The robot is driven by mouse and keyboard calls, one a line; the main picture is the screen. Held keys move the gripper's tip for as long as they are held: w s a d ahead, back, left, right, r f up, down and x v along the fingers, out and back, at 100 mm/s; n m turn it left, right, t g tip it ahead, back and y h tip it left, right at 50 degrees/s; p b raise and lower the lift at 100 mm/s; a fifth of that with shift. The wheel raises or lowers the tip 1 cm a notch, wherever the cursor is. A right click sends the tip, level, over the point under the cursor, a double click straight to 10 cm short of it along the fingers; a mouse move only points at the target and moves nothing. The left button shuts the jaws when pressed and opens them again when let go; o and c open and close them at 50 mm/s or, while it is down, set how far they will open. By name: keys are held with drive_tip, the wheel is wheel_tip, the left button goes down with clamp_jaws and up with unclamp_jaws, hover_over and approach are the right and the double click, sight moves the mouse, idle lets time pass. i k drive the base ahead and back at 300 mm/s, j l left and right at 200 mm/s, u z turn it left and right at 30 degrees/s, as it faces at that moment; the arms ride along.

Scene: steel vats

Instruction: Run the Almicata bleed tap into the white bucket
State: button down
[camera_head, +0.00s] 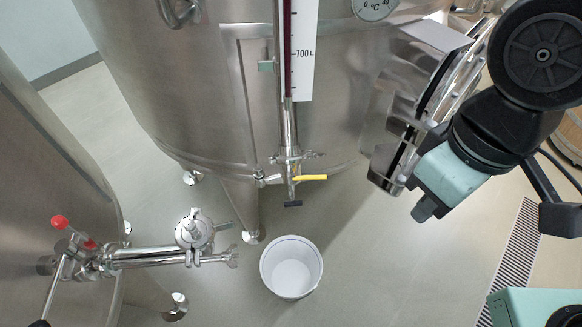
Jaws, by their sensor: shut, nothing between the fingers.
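A small tap with a yellow lever (311,178) sits at the foot of a sight tube on the large steel vat (190,90). The lever lies level, pointing right, across the pipe. Below it a dark outlet end (292,204) points down; no stream shows from it. The white bucket (291,290) stands upright on the floor below the outlet and looks empty inside. My gripper (431,208), a dark tip on a teal body, is right of the tap and apart from it; it looks shut and empty. No name is readable on the vat.
The sight tube (287,50) holds dark red liquid beside a 700 L scale. Plates and brackets (400,120) stick out between the tap and my arm. The floor right of the bucket is clear, with a drain grate (516,255).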

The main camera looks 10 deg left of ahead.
sight(293, 202)
drive_tip(key=k+l+u, duration=0.15)
drive_tip(key=u, duration=0.25)
drive_tip(key=k+u, duration=0.4)
